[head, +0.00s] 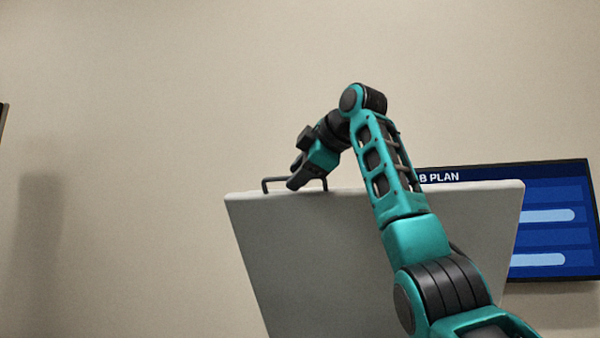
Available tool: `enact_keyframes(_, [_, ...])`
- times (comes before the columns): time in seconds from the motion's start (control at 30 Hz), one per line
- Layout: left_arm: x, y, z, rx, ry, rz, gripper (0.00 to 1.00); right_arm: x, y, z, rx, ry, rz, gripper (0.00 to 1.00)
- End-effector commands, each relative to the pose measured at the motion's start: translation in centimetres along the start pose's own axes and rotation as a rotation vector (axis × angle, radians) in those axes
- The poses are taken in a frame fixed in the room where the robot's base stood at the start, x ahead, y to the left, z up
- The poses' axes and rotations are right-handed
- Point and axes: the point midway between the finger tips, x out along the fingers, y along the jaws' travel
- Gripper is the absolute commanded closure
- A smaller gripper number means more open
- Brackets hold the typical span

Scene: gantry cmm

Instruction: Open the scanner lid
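The scanner lid (300,265) is a large light-grey panel standing raised, its broad face towards me and its top edge near mid-picture. A dark bar handle (267,181) sticks up from the top edge at the left. My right gripper (294,184), on the teal and black arm, is at this handle, between its two ends. Its fingers overlap the handle, and I cannot tell whether they are closed around it. My arm hides part of the lid's right side. The scanner body is out of view below. My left gripper is not in view.
A blue wall screen (550,235) shows behind the lid at the right, partly covered by it. A dark edge (3,125) shows at the far left. The beige wall (150,80) fills the background, and the space left of the lid looks clear.

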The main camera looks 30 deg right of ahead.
Motion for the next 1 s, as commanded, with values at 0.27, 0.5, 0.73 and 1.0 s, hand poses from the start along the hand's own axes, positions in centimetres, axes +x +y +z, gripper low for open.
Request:
enact_keyframes(0.27, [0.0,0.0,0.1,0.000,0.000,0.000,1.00,-0.3,0.0,0.0,0.001,0.000,0.001,0.63])
enact_keyframes(0.5, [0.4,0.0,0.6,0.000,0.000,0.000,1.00,-3.9,0.1,0.1,0.001,0.003,0.007,0.63])
enact_keyframes(0.73, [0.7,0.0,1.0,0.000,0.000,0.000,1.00,-9.0,0.0,0.0,0.001,0.002,0.005,0.63])
enact_keyframes(1.0, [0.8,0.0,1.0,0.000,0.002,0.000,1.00,-12.5,0.0,0.0,0.001,0.001,0.001,0.63])
